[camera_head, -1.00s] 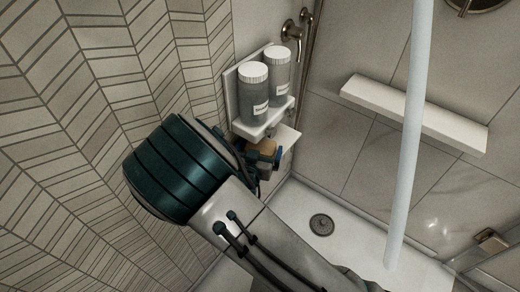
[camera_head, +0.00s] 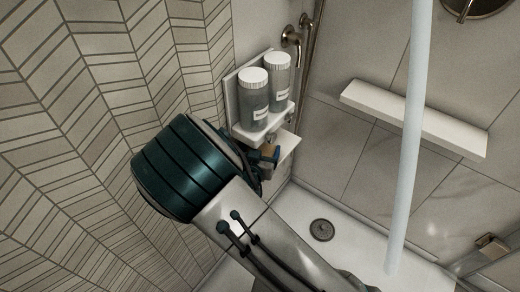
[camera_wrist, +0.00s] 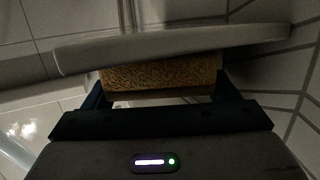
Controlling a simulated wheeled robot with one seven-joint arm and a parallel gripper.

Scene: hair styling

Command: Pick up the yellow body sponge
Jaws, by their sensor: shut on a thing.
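The yellow body sponge (camera_wrist: 160,75) is a tan-yellow block with a rough face, seen between the two fingers of my gripper (camera_wrist: 160,90) in the wrist view. My gripper is shut on it. In the head view the sponge (camera_head: 268,152) shows as a small patch beside my gripper (camera_head: 266,160), at the small white shelf under the bottles. My arm hides much of the gripper there. I cannot tell whether the sponge touches the shelf.
Two white-capped bottles (camera_head: 255,98) (camera_head: 278,80) stand on the upper shelf (camera_head: 265,130). The lower white shelf (camera_head: 288,143) is close to my gripper. A pale vertical pole (camera_head: 410,150) stands to the right. A long wall ledge (camera_head: 415,115) is behind it. The shower floor (camera_head: 350,235) is clear.

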